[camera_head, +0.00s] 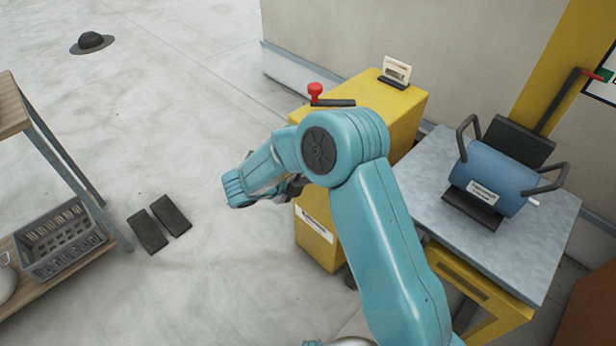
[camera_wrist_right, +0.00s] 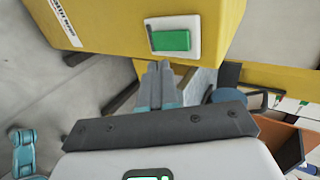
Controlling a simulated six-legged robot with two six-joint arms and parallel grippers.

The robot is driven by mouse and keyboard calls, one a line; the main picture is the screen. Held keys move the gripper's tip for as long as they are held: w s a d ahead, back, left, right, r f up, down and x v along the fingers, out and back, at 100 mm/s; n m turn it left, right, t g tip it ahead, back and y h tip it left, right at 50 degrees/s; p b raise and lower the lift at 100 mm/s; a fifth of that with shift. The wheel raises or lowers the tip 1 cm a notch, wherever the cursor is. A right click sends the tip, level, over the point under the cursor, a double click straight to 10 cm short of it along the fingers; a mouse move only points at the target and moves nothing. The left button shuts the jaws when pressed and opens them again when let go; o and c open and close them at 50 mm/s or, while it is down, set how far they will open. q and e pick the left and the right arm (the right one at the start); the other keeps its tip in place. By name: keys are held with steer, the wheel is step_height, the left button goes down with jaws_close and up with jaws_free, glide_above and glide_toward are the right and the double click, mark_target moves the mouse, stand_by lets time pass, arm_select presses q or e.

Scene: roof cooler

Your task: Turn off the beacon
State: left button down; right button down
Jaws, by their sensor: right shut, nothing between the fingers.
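A yellow cabinet (camera_head: 400,108) stands right of centre in the head view, with a red knob (camera_head: 315,90) at its top left. In the right wrist view the cabinet (camera_wrist_right: 110,22) fills the top. A green switch (camera_wrist_right: 171,40) in a white plate (camera_wrist_right: 157,22) is on its face. My right gripper (camera_wrist_right: 159,66) is shut and empty, its fingertips just below the plate; I cannot tell if they touch it. In the head view my right arm covers part of the cabinet and mostly hides this gripper. No lit beacon can be made out. My left gripper is not in view.
A metal-topped table (camera_head: 545,235) with a blue cylindrical device (camera_head: 487,187) stands right of the cabinet. A shelf with a grey basket (camera_head: 62,240) is at the left. Two dark pads (camera_head: 160,223) and a dark hat-like object (camera_head: 92,42) lie on the otherwise clear floor.

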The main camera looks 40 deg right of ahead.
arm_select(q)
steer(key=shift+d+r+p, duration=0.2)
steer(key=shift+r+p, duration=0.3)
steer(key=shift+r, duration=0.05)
arm_select(e)
steer(key=v, duration=0.7)
steer(key=shift+r, duration=0.45)
